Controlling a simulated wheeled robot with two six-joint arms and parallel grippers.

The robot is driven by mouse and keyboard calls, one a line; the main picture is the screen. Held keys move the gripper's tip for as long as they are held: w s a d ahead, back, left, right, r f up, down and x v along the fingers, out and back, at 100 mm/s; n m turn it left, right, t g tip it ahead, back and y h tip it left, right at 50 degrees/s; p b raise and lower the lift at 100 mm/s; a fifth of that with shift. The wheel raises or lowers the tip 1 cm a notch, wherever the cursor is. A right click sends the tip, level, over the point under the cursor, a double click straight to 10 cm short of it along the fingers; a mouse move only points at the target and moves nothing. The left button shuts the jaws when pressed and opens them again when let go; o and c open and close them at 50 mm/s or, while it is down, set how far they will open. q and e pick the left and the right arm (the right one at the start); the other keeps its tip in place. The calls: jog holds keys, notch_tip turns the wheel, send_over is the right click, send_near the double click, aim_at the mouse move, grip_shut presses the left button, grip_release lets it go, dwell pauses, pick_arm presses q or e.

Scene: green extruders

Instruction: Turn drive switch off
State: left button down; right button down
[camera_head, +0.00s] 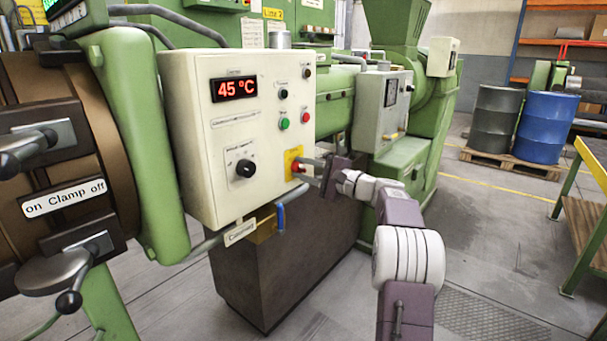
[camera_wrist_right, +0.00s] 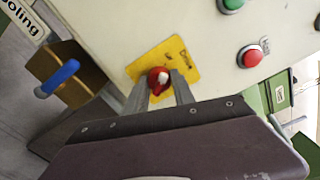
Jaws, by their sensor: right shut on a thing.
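A red rotary switch (camera_head: 297,166) on a yellow plate (camera_head: 292,153) sits at the lower right of the cream control panel (camera_head: 196,140). My right gripper (camera_head: 303,171) reaches it from the right and is shut on the red switch. In the right wrist view the red knob (camera_wrist_right: 158,80) shows between the two finger tips (camera_wrist_right: 160,88), with the yellow plate (camera_wrist_right: 185,62) behind it. The label on the plate is too small to read. My left gripper is not in view.
A blue-handled valve (camera_head: 280,218) hangs below. Barrels (camera_head: 541,128) stand on a pallet at the back right.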

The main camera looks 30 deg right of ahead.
dwell(0.3)
jog(key=c, duration=1.1)
grip_release()
jog(key=shift+o, duration=0.2)
jog(key=v, duration=0.9)
